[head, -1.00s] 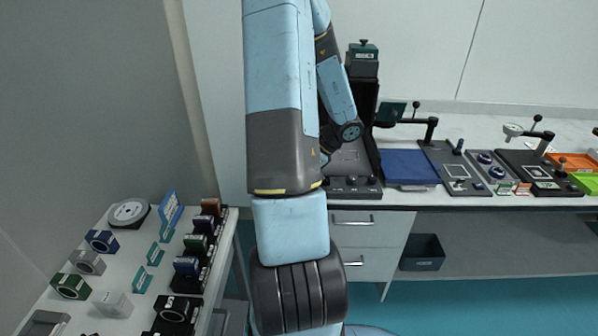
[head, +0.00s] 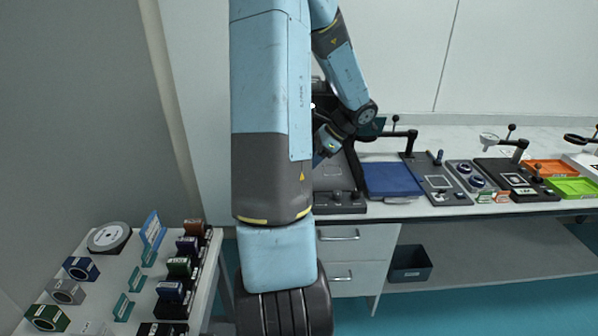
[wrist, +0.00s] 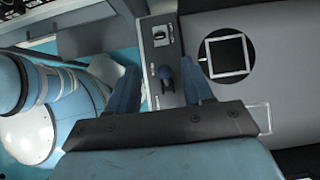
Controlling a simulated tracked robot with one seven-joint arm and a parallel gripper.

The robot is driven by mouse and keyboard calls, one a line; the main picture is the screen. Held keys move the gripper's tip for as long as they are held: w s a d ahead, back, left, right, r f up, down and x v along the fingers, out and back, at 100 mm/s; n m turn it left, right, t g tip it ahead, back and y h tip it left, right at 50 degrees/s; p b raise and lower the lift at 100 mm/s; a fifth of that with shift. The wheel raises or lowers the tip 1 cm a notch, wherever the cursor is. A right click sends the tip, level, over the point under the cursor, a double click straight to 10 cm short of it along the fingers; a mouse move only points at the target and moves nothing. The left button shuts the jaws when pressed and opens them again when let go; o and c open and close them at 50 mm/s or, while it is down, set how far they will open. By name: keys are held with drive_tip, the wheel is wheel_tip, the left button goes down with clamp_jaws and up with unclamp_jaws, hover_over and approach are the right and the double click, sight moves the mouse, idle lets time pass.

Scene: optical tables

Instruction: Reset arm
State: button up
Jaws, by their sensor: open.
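My gripper shows in the wrist view (wrist: 160,90) with its two blue fingers spread apart and nothing between them. Beyond the fingers lies a grey device surface with a knob (wrist: 165,73) and a white square frame around a black patch (wrist: 227,54). In the head view my blue and dark-grey arm rises through the middle and bends down over the dark instrument (head: 338,198) at the left end of the long bench.
A blue mat (head: 392,180), small fixtures (head: 437,182), an orange tray (head: 550,167) and a green tray (head: 572,187) line the bench. A side table (head: 95,275) at left holds several coloured ring blocks. A dark bin (head: 410,264) sits on the lower shelf.

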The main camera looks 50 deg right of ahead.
drive_tip(key=shift+v, duration=0.75)
drive_tip(key=w+a+r+n+g, duration=0.1)
drive_tip(key=w+a+r+n, duration=0.1)
drive_tip(key=a+r+n, duration=0.35)
drive_tip(key=w+a+r+n+g, duration=0.1)
drive_tip(key=w+a+r+n, duration=0.15)
drive_tip(key=a, duration=0.65)
drive_tip(key=w+a+r+n+g, duration=0.1)
drive_tip(key=w+a+r+n, duration=0.15)
drive_tip(key=a+n, duration=0.35)
drive_tip(key=s+a+r+n+t+h, duration=0.1)
drive_tip(key=s+a+r+n+h, duration=0.1)
drive_tip(key=a+n, duration=0.5)
drive_tip(key=s+a+r+n+t+h, duration=0.1)
drive_tip(key=s+a+r+n+h, duration=0.2)
drive_tip(key=a, duration=0.9)
drive_tip(key=shift+s+a+r+n+t, duration=0.25)
drive_tip(key=shift+s+r+n+t, duration=0.15)
drive_tip(key=shift+s+r+n, duration=1.3)
drive_tip(key=shift+w+f+n, duration=0.3)
drive_tip(key=shift+w, duration=0.05)
